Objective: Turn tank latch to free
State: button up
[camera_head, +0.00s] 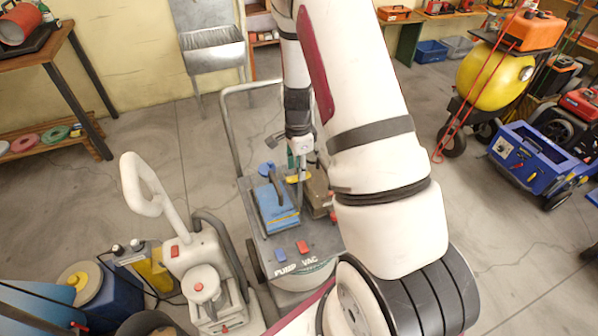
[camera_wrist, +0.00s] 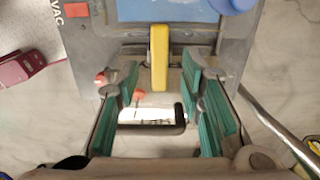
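The tank latch appears to be a yellow bar (camera_wrist: 159,57) on the grey cart top, seen in the wrist view at top centre beside a blue block. It also shows in the head view as a small yellow piece (camera_head: 299,178), partly hidden by my gripper. My gripper (camera_wrist: 160,75) has teal finger pads spread apart on either side of the bar's line. I see clear space between each pad and the bar, so the gripper is open and empty. In the head view my gripper (camera_head: 294,158) points down over the cart, its fingertips hard to make out.
The grey cart (camera_head: 257,228) carries a blue unit (camera_head: 276,209), a brown unit (camera_head: 316,192), and blue and red switches marked PUMP and VAC. Its tube handle (camera_head: 232,135) rises behind. A white-handled machine (camera_head: 197,262) stands close left. Open floor lies right, before a blue toolbox (camera_head: 530,165).

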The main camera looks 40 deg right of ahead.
jog(key=shift+f, duration=1.3)
jog(key=shift+c, duration=0.2)
grip_shut()
